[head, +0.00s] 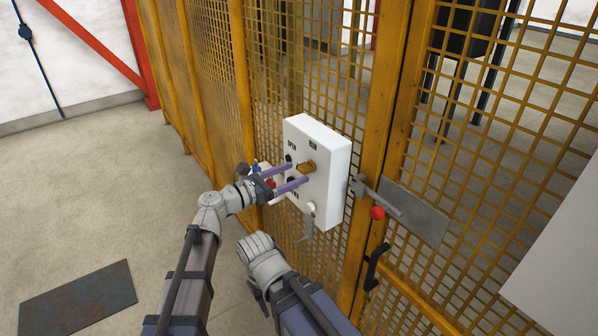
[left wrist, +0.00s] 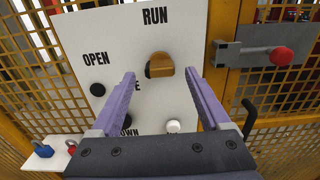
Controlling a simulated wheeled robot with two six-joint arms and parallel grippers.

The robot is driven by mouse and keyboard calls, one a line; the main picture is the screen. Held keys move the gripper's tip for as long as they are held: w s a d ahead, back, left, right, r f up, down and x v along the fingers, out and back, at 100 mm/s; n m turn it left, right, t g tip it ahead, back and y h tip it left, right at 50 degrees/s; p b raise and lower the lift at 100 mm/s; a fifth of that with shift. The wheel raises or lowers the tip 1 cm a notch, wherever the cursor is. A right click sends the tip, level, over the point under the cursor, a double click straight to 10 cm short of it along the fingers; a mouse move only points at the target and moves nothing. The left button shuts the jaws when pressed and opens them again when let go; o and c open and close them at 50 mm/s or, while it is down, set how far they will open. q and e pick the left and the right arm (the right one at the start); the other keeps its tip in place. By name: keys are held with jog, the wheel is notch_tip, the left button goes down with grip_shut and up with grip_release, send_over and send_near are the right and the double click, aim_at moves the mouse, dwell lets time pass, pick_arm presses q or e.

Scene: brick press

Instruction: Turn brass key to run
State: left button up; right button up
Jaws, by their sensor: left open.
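The brass key (head: 307,167) sits in the front of a white control box (head: 334,160) on the yellow mesh fence. In the left wrist view the brass key (left wrist: 160,66) is below the label RUN, on the panel (left wrist: 190,30). My left gripper (head: 298,173) is open in front of the panel. In the left wrist view its purple fingers (left wrist: 160,78) stand apart on either side of the key, with visible gaps to it. Contact cannot be seen. The label behind the left finger is partly hidden. My right gripper is not clearly in view; only my right arm shows.
A dark button (left wrist: 97,89) by OPEN and a white button (left wrist: 173,126) are on the panel. A gate latch with a red knob (head: 377,212) and a black handle (head: 376,266) are to the right. Blue (left wrist: 42,150) and red padlocks hang at lower left.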

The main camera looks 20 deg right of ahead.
aim_at(305, 169)
pick_arm(q)
jog(key=shift+x, duration=1.4)
grip_shut()
